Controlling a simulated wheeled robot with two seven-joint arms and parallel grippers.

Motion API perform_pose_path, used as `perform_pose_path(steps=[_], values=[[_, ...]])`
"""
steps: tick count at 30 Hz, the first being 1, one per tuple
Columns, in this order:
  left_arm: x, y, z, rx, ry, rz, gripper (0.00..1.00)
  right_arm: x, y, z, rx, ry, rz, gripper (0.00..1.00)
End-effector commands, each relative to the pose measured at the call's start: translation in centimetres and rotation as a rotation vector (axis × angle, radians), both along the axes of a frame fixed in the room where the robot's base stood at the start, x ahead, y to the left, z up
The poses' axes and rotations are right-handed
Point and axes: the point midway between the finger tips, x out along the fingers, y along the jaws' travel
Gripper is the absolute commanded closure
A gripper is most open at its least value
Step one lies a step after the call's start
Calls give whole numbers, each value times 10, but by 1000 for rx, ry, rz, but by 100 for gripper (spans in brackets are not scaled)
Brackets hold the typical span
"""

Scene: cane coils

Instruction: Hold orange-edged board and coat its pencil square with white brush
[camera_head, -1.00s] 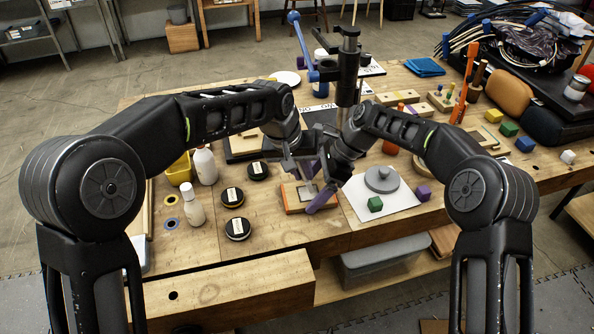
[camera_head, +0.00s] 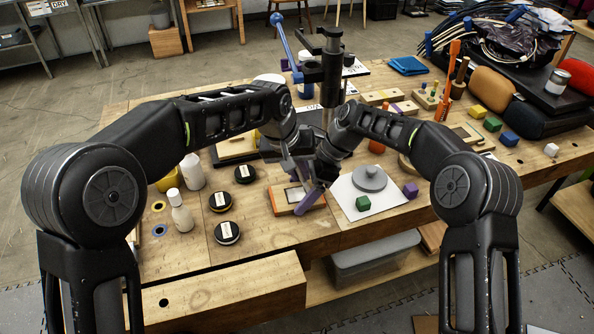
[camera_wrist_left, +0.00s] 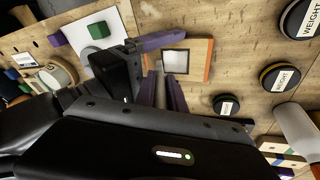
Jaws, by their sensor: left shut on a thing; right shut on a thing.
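The orange-edged board (camera_head: 283,212) lies on the bench; it also shows in the left wrist view (camera_wrist_left: 196,73). Its dark-outlined square looks pale grey (camera_wrist_left: 175,62).
Several dark weights (camera_head: 228,233) and white bottles (camera_head: 180,212) stand left of the board. A clamp stand (camera_head: 331,70) rises behind the grippers.

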Motion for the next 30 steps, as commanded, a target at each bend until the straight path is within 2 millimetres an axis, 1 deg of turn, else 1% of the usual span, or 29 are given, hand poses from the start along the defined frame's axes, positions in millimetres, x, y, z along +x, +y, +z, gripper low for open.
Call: perform_pose_path(steps=[9, 21, 30], values=[[0, 0, 0, -1, -1, 0, 100, 0, 0, 0, 0, 1, 0, 41], [-4, 18, 0, -1, -1, 0, 100, 0, 0, 0, 0, 1, 0, 41], [-4, 21, -1, -1, -1, 0, 100, 0, 0, 0, 0, 0, 0, 41]])
